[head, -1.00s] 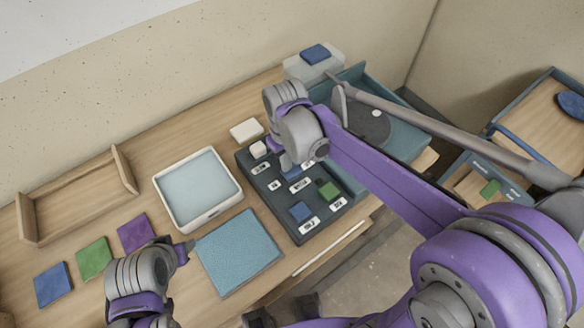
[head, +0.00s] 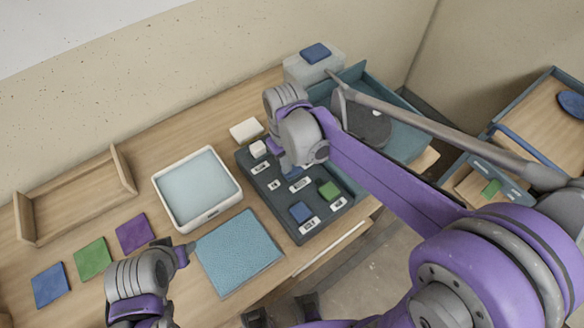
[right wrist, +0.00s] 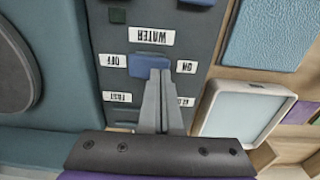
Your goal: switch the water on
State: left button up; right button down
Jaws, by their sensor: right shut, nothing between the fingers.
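The dark control panel (head: 326,218) lies on the bench, and it fills the middle of the right wrist view (right wrist: 200,40), with labels upside down. A blue slider knob (right wrist: 142,64) sits under the WATER label (right wrist: 151,36), between the OFF label (right wrist: 112,60) on the left and the ON label (right wrist: 187,67) on the right. My right gripper (right wrist: 158,76) is shut and empty, its tips at the knob's right part; contact is hard to tell.
The panel also carries a green knob (head: 328,189) and another blue knob (head: 301,211). A white tray (head: 207,220) stands left of it. A teal basin (head: 405,140) with a grey disc adjoins on the right. Coloured tiles (head: 92,258) lie at the left.

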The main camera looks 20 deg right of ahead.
pick_arm(q)
jog(key=shift+s+f+b, duration=0.15)
jog(key=shift+f+b, duration=0.15)
jog(key=shift+f, duration=0.1)
pick_arm(e)
jog(key=shift+f, duration=0.5)
jog(key=shift+r+p, duration=1.95)
jog(key=shift+r, duration=1.6)
pick_arm(q)
jog(key=r, duration=0.1)
jog(key=w+r, duration=0.1)
jog(key=r, duration=0.1)
jog(key=w+r, duration=0.1)
jog(key=r, duration=0.1)
jog(key=shift+r, duration=0.15)
pick_arm(e)
jog(key=shift+s+d+f+m+t, duration=0.4)
jog(key=shift+s+d+m+t, duration=0.45)
jog(key=shift+s, duration=1.25)
jog(key=shift+s+d+f+m+t, duration=0.45)
jog(key=shift+s+d+t, duration=0.8)
jog(key=shift+s, duration=0.8)
jog(key=shift+s+d+f+m+t, duration=0.35)
jog(key=shift+s+d+m+t, duration=0.65)
jog(key=shift+s, duration=1.1)
